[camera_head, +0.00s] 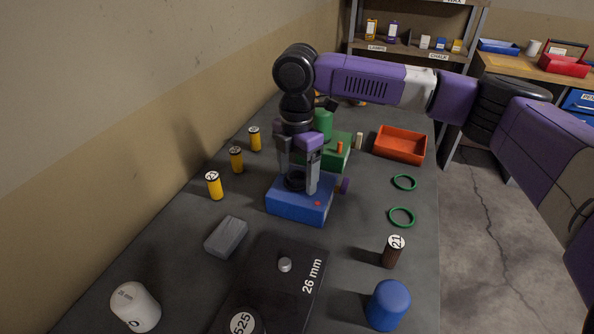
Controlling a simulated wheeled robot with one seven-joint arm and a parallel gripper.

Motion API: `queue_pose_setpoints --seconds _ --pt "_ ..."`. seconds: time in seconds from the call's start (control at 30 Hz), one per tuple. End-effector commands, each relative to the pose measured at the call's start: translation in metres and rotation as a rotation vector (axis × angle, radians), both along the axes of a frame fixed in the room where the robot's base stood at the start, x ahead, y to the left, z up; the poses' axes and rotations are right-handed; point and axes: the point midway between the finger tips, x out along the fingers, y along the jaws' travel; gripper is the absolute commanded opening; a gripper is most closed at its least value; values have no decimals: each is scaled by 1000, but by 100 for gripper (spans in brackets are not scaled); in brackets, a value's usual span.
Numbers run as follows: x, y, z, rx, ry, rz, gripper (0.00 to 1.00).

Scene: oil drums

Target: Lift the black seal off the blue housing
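The blue housing (298,208) sits on the dark table near the middle of the head view, with a small red dot on its front side. The black seal (295,181) is a dark ring at the top of the housing, partly hidden by my gripper. My gripper (298,182) points down over the housing, with one finger on each side of the seal. The fingers are apart, with the seal filling most of the gap. I cannot tell whether they touch it, or whether the seal rests on the housing.
A green machine (338,150) stands just behind the housing. Yellow cylinders (236,160) line the left. A grey block (227,237) and a black plate marked 26 mm (285,290) lie in front. Green rings (401,217), an orange tray (400,146) and a blue cylinder (388,305) are right.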

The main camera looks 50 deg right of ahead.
Motion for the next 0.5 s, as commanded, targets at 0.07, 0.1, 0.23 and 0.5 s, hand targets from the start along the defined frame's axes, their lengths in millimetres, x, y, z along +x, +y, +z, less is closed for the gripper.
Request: queue_pose_setpoints --seconds 0.07,0.1,0.23,0.5 --pt "0 0 0 0 0 0 58" --pt "0 0 0 0 0 0 50" --pt "0 0 0 0 0 0 25" --pt "0 0 2 1 0 0 18"
